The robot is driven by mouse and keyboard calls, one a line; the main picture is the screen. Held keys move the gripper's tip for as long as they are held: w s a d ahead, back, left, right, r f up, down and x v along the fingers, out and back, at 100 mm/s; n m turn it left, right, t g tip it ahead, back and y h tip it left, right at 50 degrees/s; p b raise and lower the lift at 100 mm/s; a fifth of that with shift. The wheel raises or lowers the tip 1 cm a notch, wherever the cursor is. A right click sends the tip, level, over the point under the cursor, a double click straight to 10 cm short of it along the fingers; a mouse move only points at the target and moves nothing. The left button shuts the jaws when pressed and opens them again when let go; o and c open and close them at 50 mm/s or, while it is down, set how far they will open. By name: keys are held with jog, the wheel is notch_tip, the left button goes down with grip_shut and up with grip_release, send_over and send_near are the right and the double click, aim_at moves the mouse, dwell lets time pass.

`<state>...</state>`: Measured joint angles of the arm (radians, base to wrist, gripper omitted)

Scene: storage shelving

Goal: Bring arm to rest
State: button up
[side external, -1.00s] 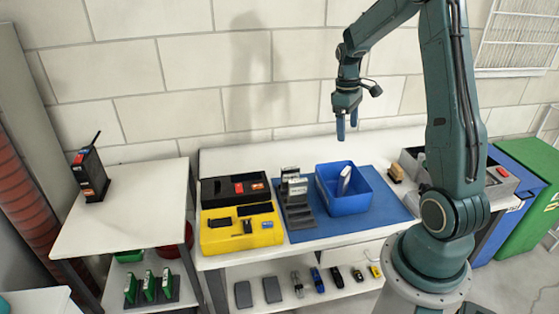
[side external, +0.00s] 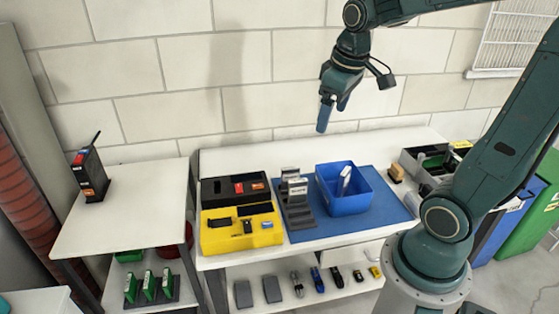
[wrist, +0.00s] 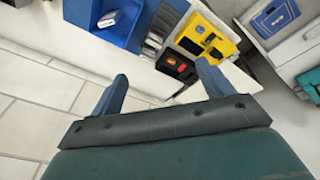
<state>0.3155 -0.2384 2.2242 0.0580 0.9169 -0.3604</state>
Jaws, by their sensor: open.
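My gripper (side external: 332,115) hangs in the air above the back of the white table, in front of the block wall. Its two blue fingers are spread apart with nothing between them. In the wrist view my gripper (wrist: 162,85) also shows open and empty, with the wall and the table edge beyond it. No held object shows in either view.
Below stand a blue bin (side external: 345,205) with a white item inside, a grey rack (side external: 296,212), and a yellow case (side external: 225,238) with black inserts. A radio-like device (side external: 90,175) stands on the left table. The air around my gripper is clear.

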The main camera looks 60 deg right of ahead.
jog(key=s+a+r+t+y, duration=0.1)
jog(key=s+a+t, duration=0.2)
jog(key=s+a, duration=0.6)
jog(key=shift+a+r, duration=0.25)
jog(key=shift+a, duration=0.2)
dwell(1.2)
